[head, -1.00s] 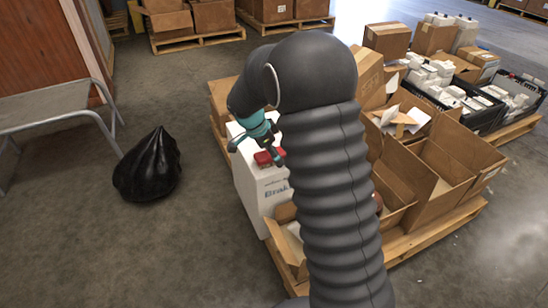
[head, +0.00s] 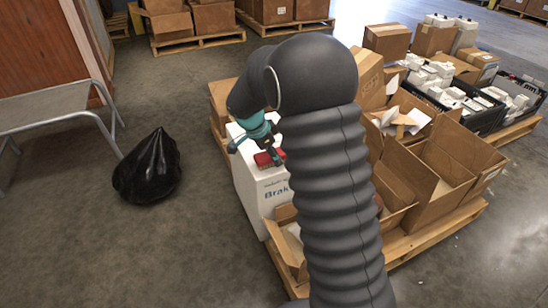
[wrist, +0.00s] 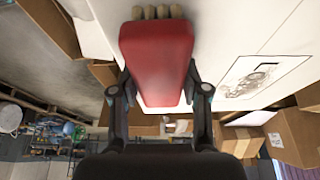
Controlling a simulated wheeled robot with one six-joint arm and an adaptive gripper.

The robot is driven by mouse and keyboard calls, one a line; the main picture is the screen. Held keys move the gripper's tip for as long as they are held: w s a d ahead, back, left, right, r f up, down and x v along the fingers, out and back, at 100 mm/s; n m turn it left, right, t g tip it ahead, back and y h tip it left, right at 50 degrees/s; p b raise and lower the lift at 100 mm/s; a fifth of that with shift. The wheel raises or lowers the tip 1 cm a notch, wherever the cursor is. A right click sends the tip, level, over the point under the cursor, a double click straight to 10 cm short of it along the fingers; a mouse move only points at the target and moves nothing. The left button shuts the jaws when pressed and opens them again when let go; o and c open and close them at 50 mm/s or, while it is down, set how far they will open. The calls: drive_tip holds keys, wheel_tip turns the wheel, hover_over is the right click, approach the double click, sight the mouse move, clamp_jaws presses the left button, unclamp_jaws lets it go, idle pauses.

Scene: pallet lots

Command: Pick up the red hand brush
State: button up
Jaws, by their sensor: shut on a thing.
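The red hand brush (head: 268,158) lies on top of a tall white box (head: 247,178) on the pallet. In the wrist view its red body (wrist: 157,60) points toward my gripper, with pale tan bristle tufts at the far end. My gripper (wrist: 160,88) has one finger on each side of the brush and is shut on it. In the head view my gripper (head: 259,146) is just above the brush, and my arm hides part of the box. I cannot tell whether the brush still touches the box top.
Open cardboard boxes (head: 445,165) stand on the pallet (head: 425,238) to the right, with black crates (head: 490,112) of white packages behind. A black bag (head: 150,170) and a grey metal bench (head: 50,103) are at the left. The floor between bag and pallet is clear.

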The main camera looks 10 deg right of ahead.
sight(278, 151)
drive_tip(key=shift+r+p, duration=0.15)
drive_tip(key=shift+p, duration=0.15)
drive_tip(key=shift+r+p, duration=0.3)
drive_tip(key=shift+r, duration=0.15)
wheel_tip(278, 151, up, 3)
drive_tip(key=s+d+r+b, duration=0.1)
drive_tip(key=s+d+r, duration=0.6)
drive_tip(key=s+d, duration=0.1)
drive_tip(key=shift+d+r, duration=0.15)
